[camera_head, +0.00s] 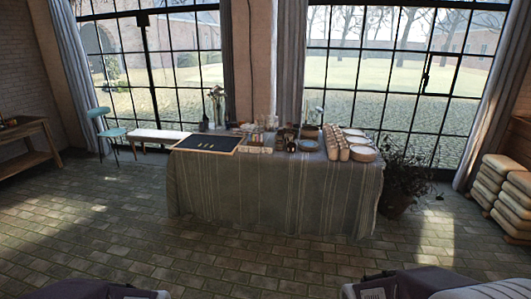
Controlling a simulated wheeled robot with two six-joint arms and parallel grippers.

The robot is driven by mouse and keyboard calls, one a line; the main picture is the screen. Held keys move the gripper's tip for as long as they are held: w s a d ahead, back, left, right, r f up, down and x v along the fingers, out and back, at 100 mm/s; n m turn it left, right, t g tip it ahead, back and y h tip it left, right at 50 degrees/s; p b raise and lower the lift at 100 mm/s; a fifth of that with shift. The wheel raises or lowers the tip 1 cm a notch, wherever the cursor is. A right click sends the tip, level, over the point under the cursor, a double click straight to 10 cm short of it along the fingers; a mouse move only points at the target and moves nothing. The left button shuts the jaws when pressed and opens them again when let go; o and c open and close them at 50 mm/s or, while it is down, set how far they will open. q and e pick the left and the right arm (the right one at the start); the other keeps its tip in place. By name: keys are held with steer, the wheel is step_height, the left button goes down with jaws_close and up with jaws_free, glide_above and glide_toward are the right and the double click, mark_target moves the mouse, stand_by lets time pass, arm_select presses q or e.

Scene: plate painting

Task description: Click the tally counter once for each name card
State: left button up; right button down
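The long table (270,195), covered with a grey striped cloth, stands ahead of me below the windows. A dark flat board (209,143) with a light wooden edge lies on its left part, with several small yellowish items on it. Pale small items (254,149) sit near the front edge at the middle; I cannot tell whether they are name cards. I cannot make out a tally counter at this distance. Parts of my two arms show at the bottom edge, well short of the table. Neither gripper's fingertips can be seen.
Stacked plates (361,154) and rows of pale cups or bowls (337,143) crowd the table's right part. A potted plant (398,187) stands off its right end. Stacked sacks (505,195) are at far right. A blue chair (110,133) stands left. The brick floor ahead is clear.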

stand_by(0.3)
arm_select(q)
jaws_close()
stand_by(1.6)
